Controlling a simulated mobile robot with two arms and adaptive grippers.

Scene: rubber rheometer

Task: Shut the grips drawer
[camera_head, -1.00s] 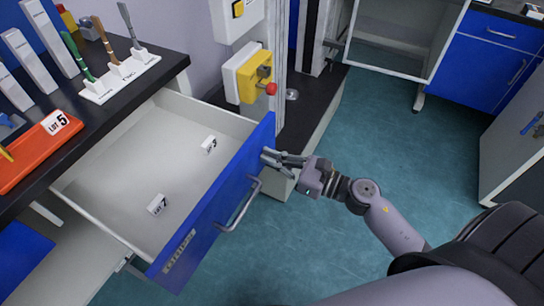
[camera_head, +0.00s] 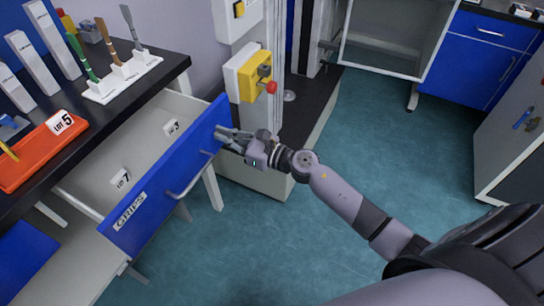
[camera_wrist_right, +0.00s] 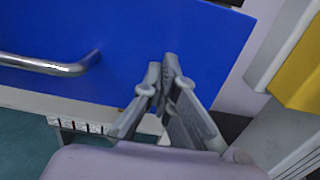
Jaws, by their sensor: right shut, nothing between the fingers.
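The grips drawer (camera_head: 150,203) has a blue front with a metal bar handle (camera_head: 196,176) and a "GRIPS" label. It is partly open below the black bench top, and its pale inside shows. My right gripper (camera_head: 219,132) is shut and empty, with its fingertips at the outer face of the drawer front near the right end, beside the handle. In the right wrist view the shut fingertips (camera_wrist_right: 168,62) point at the blue front, and the handle (camera_wrist_right: 55,66) is to their left. I cannot tell for certain whether they touch. My left gripper is not in view.
An orange tray (camera_head: 38,152) and a white stand with tools (camera_head: 122,78) are on the bench. A machine with a yellow switch box (camera_head: 255,77) stands right of the drawer. Green floor is clear in front.

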